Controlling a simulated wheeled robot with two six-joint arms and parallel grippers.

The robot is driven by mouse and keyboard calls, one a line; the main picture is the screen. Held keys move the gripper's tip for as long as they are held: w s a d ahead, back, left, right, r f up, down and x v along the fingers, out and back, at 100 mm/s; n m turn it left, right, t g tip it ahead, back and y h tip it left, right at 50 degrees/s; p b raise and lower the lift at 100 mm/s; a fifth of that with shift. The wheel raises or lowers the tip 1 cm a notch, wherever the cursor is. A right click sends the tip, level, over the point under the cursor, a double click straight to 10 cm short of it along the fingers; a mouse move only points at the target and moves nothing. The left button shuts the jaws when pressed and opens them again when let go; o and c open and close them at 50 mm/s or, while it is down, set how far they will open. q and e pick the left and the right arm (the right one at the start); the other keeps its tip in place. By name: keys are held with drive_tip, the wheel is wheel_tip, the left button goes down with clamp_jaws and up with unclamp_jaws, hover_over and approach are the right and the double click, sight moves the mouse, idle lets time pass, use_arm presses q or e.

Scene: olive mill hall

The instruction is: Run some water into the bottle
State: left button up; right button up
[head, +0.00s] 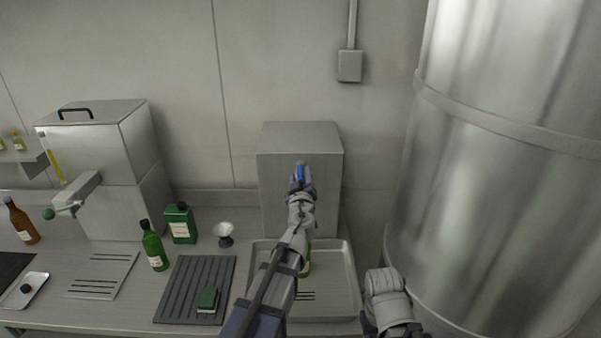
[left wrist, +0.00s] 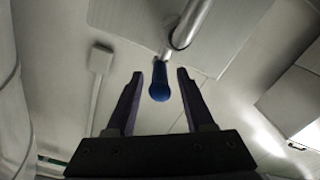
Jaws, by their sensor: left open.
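A grey box-shaped dispenser (head: 325,140) stands against the wall at the back of the counter. My left gripper (head: 301,178) is in front of it, open, with a blue tap handle (head: 300,168) at its fingertips. In the left wrist view the blue handle (left wrist: 160,82) lies between the tips of the open fingers (left wrist: 160,85), with a gap on each side, beside a metal pipe (left wrist: 190,22). A green bottle (head: 306,269) stands in the metal tray (head: 347,285) below, mostly hidden behind my left arm.
A large steel tank (head: 500,170) fills the right side.

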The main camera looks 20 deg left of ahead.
use_arm(q)
drive_tip(key=x, duration=0.2)
drive_tip(key=shift+w, duration=0.35)
clamp_jaws()
idle(1.1)
